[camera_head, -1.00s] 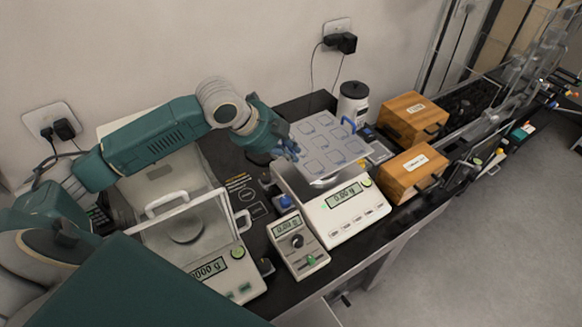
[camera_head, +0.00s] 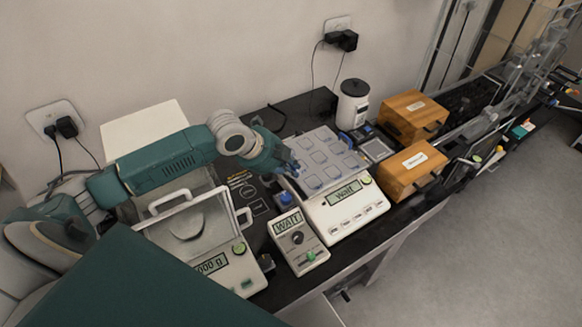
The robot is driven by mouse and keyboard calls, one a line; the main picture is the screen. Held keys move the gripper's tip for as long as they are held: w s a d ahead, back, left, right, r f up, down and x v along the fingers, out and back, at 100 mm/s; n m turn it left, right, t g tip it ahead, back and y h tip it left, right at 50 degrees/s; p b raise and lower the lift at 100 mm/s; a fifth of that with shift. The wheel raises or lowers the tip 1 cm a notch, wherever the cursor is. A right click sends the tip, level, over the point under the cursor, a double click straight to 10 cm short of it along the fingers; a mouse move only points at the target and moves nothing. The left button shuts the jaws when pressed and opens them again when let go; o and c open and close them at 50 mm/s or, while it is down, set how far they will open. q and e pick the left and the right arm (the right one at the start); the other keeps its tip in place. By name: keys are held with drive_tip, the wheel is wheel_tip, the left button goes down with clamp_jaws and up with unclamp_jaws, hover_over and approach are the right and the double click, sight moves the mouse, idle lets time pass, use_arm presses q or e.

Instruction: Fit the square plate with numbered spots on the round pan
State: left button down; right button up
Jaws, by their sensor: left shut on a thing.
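The square plate (camera_head: 325,157) is pale blue-grey with rows of light square spots; any numbers are too small to read. It lies over the top of the white scale (camera_head: 345,207), whose display reads "Wait". The round pan is hidden under the plate, so I cannot tell how the plate sits on it. My left gripper (camera_head: 289,166) is at the plate's left edge, shut on it. My right gripper is not in view.
A smaller meter (camera_head: 298,243) also reads "Wait". A balance with a glass draft shield (camera_head: 190,230) stands at left. Wooden boxes (camera_head: 411,171) and a white jar (camera_head: 353,104) stand to the right and behind. The front table edge is close.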

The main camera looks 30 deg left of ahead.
use_arm(q)
drive_tip(key=c, duration=2.1)
unclamp_jaws()
drive_tip(key=shift+o, duration=1.4)
drive_tip(key=b+v, duration=0.2)
drive_tip(key=v, duration=1)
drive_tip(key=shift+r, duration=0.1)
